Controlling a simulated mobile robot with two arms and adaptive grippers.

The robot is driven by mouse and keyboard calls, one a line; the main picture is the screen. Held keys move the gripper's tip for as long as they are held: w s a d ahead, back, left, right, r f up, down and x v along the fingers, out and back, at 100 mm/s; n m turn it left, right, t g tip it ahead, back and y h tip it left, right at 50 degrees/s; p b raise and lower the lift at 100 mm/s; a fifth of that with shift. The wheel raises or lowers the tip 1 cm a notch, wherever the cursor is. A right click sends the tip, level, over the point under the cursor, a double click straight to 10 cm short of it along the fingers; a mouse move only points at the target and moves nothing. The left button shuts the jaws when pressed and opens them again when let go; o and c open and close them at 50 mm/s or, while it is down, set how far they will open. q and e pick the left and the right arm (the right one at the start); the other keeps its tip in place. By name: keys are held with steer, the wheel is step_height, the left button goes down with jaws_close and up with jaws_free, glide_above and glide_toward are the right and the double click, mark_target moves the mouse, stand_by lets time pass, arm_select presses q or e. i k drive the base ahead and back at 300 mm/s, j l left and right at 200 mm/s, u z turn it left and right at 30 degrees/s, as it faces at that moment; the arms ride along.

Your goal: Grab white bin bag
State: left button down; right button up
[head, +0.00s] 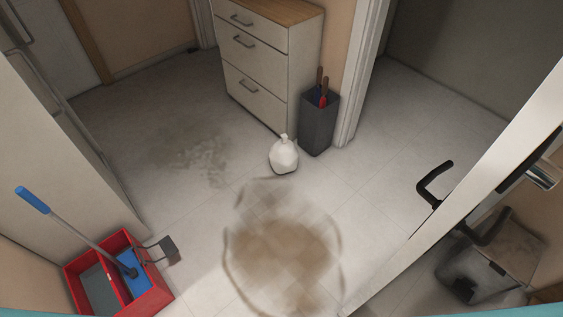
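The white bin bag (284,157) is small and knotted at the top. It stands upright on the tiled floor near the middle of the head view, in front of the drawer cabinet and beside a dark grey bin. Nothing holds it and it is fully visible. Neither of my grippers shows in the head view.
A white drawer cabinet (257,65) and a dark grey bin (317,125) stand behind the bag. A brown stain (280,255) lies in front of it. A red mop bucket (150,300) is at lower left. An open white door (465,170) is on the right.

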mark_target(284, 155)
steer(key=i+u, duration=0.35)
steer(key=i, duration=0.2)
steer(key=i+u, duration=0.35)
steer(key=i, duration=0.2)
